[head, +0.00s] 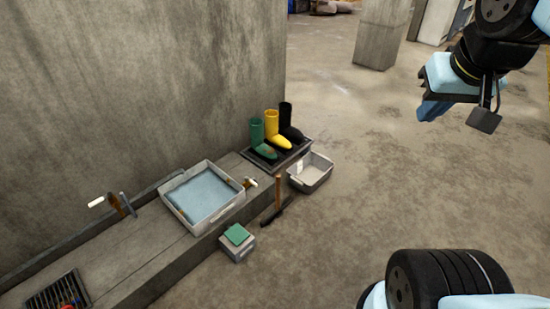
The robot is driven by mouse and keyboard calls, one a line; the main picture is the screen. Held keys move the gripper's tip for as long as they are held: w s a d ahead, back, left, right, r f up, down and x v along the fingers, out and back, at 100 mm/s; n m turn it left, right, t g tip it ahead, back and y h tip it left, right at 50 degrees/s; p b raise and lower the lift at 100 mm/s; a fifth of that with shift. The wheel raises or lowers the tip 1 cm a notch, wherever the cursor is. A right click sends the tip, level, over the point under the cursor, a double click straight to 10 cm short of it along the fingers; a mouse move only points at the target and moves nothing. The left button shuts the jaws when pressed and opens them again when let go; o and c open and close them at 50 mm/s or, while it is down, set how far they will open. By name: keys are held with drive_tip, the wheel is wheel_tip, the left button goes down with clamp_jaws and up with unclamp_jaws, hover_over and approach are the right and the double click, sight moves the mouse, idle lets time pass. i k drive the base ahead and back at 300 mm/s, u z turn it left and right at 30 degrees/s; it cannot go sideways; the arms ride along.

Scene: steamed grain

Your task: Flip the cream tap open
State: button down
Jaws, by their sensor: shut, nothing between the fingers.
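A tap with a cream-white lever (97,202) and a brown body stands on the low concrete ledge at the left, against the wall. A second small brown fitting with a whitish end (250,182) sits at the right side of the water tray; which of the two is the cream tap I cannot tell for sure. The exact angle of each lever is too small to read. My gripper (430,110) hangs in the air at the upper right, far from both.
A grey tray of water (203,165) sits on the ledge (130,250). Boots (278,140) stand on a black tray behind it. A grey bin (312,182), a long-handled tool (278,192) and a green-topped box (237,252) are beside the ledge. Open floor lies to the right.

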sight(246, 178)
drive_tip(key=u, duration=0.25)
drive_tip(key=i, duration=1.5)
drive_tip(key=u, duration=0.75)
drive_tip(key=k, duration=0.9)
drive_tip(key=u, duration=0.15)
drive_tip(key=i, duration=0.95)
drive_tip(key=z, duration=0.1)
